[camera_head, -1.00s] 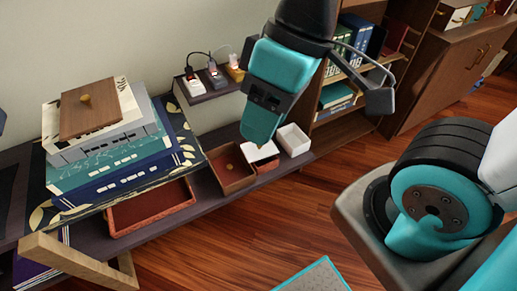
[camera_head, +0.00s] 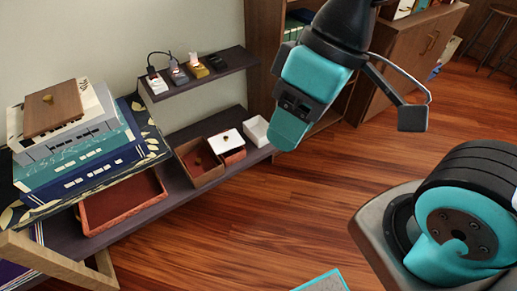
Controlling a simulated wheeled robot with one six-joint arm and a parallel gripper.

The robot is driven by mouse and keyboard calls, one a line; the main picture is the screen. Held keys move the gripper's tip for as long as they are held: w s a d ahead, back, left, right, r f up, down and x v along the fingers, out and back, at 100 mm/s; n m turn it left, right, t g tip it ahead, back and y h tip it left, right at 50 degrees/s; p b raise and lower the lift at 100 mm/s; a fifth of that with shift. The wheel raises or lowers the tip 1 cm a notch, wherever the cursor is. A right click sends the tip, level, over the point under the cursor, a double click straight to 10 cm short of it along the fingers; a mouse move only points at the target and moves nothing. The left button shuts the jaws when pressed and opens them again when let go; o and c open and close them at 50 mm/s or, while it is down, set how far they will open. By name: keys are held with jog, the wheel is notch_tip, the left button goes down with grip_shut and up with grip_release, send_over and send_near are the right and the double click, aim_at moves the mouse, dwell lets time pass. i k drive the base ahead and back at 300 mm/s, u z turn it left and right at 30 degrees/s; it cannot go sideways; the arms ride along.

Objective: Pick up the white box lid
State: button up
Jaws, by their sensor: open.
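The white box lid (camera_head: 225,141) has a small dark knob and sits on a small reddish-brown box (camera_head: 234,157) on the low dark shelf. My gripper (camera_head: 289,136), teal and black, hangs down in front of the shelf, to the right of the lid in the picture. It is open with nothing seen in it; the fingers overlap from this side, so the gap is hidden. It appears apart from the lid.
An open brown box (camera_head: 199,163) stands left of the lid, and an open white box (camera_head: 256,130) stands right. A small upper shelf (camera_head: 200,75) holds several small items. A book stack (camera_head: 80,150) and a red tray (camera_head: 122,204) are left. The wooden floor (camera_head: 270,225) is clear.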

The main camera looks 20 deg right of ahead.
aim_at(221, 143)
jog(key=z, duration=0.35)
jog(key=k, duration=0.75)
jog(key=u, duration=0.55)
jog(key=i, duration=0.6)
jog(key=u, duration=0.8)
jog(key=i, duration=1.4)
jog(key=z, duration=1.25)
jog(key=i, duration=0.45)
jog(key=z, duration=0.55)
